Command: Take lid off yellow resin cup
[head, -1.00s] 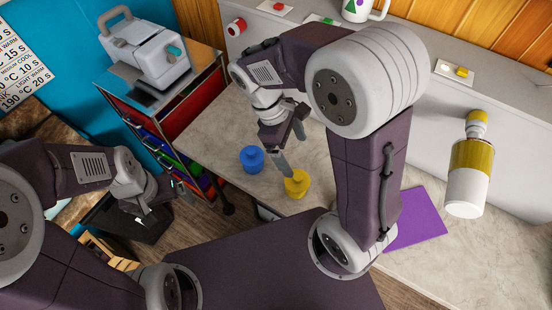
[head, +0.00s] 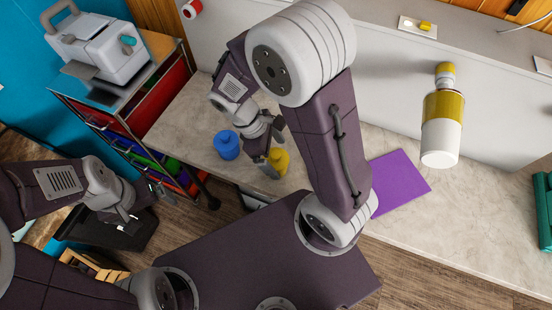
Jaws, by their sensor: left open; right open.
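The yellow resin cup (head: 279,160) stands on the pale stone-look counter, close to its front edge. Its top is partly hidden by my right gripper (head: 265,158), which is open and right at the cup's left side. I cannot tell whether the fingers touch the cup or straddle its lid. A blue cup (head: 227,145) with a knobbed lid stands just to the left. My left gripper (head: 140,208) is open and empty, off the counter at the left, above a dark bin.
A purple sheet (head: 402,183) lies on the counter to the right. A yellow-and-white bottle (head: 442,130) is on the wall side. A drawer cart (head: 165,105) carrying a white machine (head: 97,45) stands at the left. The counter (head: 440,220) right of the sheet is clear.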

